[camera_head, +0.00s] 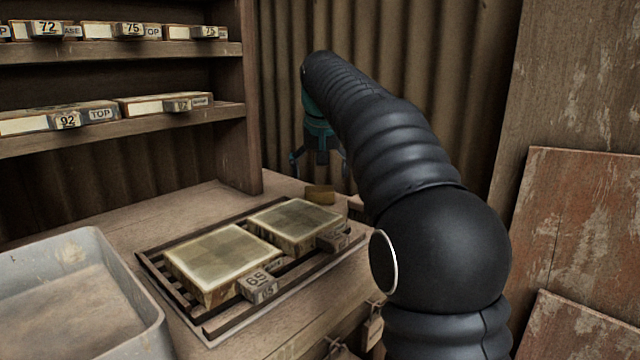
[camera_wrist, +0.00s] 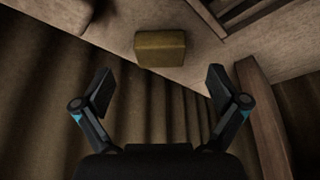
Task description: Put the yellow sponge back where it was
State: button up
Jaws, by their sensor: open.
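The yellow sponge (camera_head: 320,195) lies on the wooden bench top, just behind the slatted rack and near the bench's back edge. In the wrist view the sponge (camera_wrist: 160,48) sits above and beyond the fingertips, apart from them. My gripper (camera_head: 320,158) hangs over the back of the bench, a little above the sponge. In the wrist view my gripper (camera_wrist: 160,90) is open, with nothing between its fingers.
A dark slatted rack (camera_head: 160,275) holds two tile blocks (camera_head: 222,254) with numbered tags. A grey tray (camera_head: 95,250) stands at the left front. Shelves (camera_head: 120,55) with labelled boxes rise at the back left. A corrugated wall (camera_head: 430,60) stands behind my arm.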

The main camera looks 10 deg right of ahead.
jog(key=p+v, duration=0.1)
jog(key=v, duration=0.5)
